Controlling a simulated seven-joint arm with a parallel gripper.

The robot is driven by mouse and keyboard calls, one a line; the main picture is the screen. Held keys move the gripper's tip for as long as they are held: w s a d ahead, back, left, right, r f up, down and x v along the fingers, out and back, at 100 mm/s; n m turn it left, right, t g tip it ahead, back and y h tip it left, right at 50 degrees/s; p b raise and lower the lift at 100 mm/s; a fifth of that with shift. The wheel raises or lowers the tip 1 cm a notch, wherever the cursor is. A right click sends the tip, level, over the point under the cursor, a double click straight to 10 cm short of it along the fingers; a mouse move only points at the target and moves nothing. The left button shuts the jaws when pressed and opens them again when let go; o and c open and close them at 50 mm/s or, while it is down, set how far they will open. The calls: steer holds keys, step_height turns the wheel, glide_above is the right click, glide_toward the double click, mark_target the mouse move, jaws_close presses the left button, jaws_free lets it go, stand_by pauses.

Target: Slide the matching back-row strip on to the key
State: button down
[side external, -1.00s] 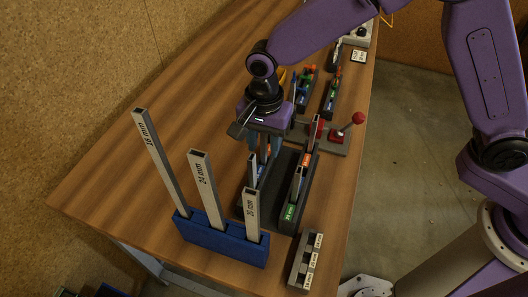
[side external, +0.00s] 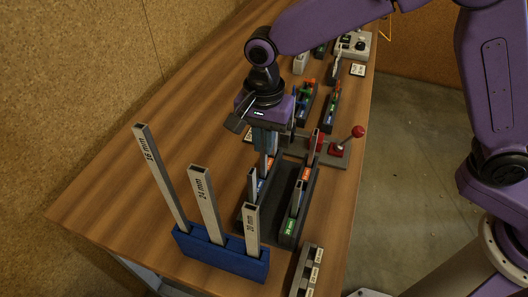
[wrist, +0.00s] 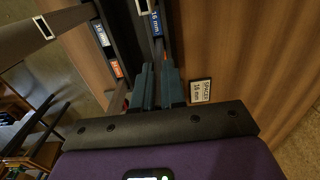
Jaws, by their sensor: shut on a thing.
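A dark two-row rack (side external: 268,233) stands on the table behind the blue block. Its left row holds upright grey strips, one (side external: 252,185) standing clear of my gripper. Its right row has strips (side external: 297,199) beside green and orange labels. My gripper (side external: 264,151) points down over the far end of the left row, shut on a slim grey strip (side external: 264,166). The wrist view shows the teal fingers (wrist: 159,68) closed close together beside the blue 16 mm label (wrist: 156,23). The strip's lower end is hard to make out. I cannot tell which piece is the key.
A blue block (side external: 220,255) holds three tall spacer bars (side external: 205,205) near the rack's front. A labelled grey block (side external: 307,272) stands at the right edge. The table's left side is clear.

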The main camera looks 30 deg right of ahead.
step_height(320, 180, up, 26)
steer(key=w+d+f, duration=0.1)
steer(key=w+d, duration=1)
steer(key=d, duration=0.2)
steer(key=shift+f, duration=2.35)
steer(key=shift+f, duration=2.85)
steer(key=shift+f, duration=1.85)
steer(key=c, duration=1.1)
jaws_free()
steer(key=shift+r, duration=0.1)
